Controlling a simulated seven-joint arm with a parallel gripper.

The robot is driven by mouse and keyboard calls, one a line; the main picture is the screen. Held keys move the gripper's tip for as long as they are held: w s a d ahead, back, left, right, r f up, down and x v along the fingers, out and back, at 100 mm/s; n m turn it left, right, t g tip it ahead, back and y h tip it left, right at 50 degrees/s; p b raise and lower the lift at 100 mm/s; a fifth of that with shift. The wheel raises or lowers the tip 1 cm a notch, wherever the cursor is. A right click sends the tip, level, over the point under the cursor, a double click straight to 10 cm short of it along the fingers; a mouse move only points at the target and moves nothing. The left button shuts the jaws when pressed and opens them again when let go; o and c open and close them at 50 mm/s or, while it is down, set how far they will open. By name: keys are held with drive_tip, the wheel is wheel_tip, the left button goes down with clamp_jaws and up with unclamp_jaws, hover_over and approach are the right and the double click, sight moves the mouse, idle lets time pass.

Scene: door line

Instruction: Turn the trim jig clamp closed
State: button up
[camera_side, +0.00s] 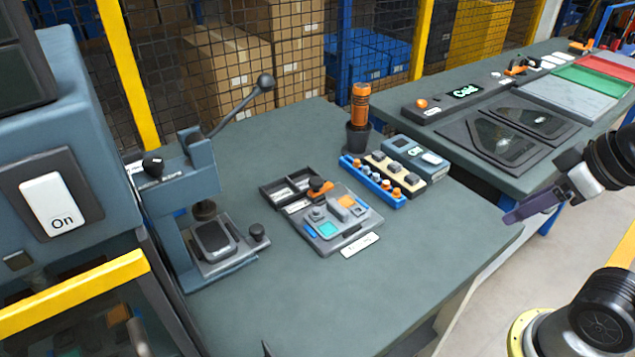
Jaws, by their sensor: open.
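A flat grey jig plate (338,222) with teal and orange pieces lies on the middle of the near green bench. A small clamp with an orange handle (320,187) sits at its back edge; its exact angle is too small to tell. Another orange-handled clamp (517,68) stands on the far bench, behind a grey panel. No label shows which one is the trim jig clamp. My gripper (512,216), with dark purple fingers, is open and empty at the right, beyond the near bench's right edge and apart from both clamps.
A lever press (205,200) and a machine with an "On" switch (50,203) stand at the left. An orange-topped holder (360,125), a blue rack (372,181) and a grey-blue device (417,158) stand behind the jig plate. The near bench's front is clear.

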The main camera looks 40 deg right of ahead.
drive_tip(key=shift+o, duration=1.2)
drive_tip(key=shift+s+f+n, duration=0.1)
drive_tip(key=shift+s+n, duration=0.05)
drive_tip(key=shift+n, duration=0.25)
drive_tip(key=w+r+n, duration=0.6)
drive_tip(key=r, duration=0.5)
drive_tip(key=w+a+r+n+g, duration=0.1)
drive_tip(key=w+a+r+n, duration=0.15)
drive_tip(key=w+r, duration=0.4)
drive_tip(key=n+g, duration=0.5)
drive_tip(key=n, duration=0.1)
hover_over(316, 180)
wheel_tip(316, 180, down, 18)
wheel_tip(316, 180, down, 13)
drive_tip(key=shift+f, duration=0.2)
clamp_jaws()
